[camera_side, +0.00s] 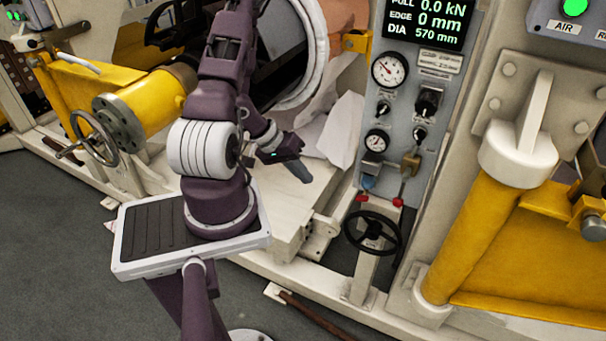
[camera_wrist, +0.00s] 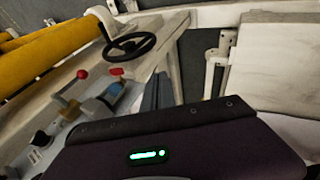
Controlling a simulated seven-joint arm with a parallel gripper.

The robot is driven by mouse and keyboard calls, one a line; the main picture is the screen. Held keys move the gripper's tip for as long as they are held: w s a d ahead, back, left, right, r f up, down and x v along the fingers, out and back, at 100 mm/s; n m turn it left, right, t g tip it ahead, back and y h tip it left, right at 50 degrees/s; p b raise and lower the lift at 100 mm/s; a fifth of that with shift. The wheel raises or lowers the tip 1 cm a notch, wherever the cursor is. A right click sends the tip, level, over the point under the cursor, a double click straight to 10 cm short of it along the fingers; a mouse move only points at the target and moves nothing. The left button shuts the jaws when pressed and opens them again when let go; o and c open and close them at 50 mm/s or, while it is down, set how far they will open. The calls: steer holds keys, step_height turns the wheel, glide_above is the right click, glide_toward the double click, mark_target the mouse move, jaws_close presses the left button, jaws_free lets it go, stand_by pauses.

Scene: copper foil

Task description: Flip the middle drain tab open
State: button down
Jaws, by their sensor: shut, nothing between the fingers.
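My gripper (camera_side: 299,171) is shut and empty, with its grey fingers pointing down to the right in the side view. In the wrist view its fingers (camera_wrist: 157,92) show beyond the dark wrist housing. Small valve fittings sit low on the grey gauge panel, right of my gripper and apart from it. They include a red piece at the left (camera_side: 362,198), a red knob (camera_side: 398,202) and a blue fitting (camera_side: 368,182). The wrist view also shows a red knob (camera_wrist: 82,74), a red tab (camera_wrist: 116,71) and a blue fitting (camera_wrist: 112,91). I cannot tell which part is the middle drain tab.
A black handwheel (camera_side: 372,232) stands below the fittings; it also shows in the wrist view (camera_wrist: 129,46). The gauge panel (camera_side: 405,130) rises behind. A pale crumpled sheet (camera_side: 342,130) and a cream machine frame (camera_side: 300,205) lie near my gripper. A yellow cylinder (camera_side: 470,240) stands right.

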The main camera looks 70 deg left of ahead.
stand_by(0.3)
step_height(320, 180, up, 11)
steer(key=m+g, duration=0.1)
steer(key=g, duration=0.3)
glide_above(358, 198)
steer(key=s+a, duration=0.4)
steer(key=shift+w+r+h, duration=0.1)
steer(key=shift+r+h, duration=0.05)
steer(key=shift+h, duration=0.25)
steer(key=x, duration=1.4)
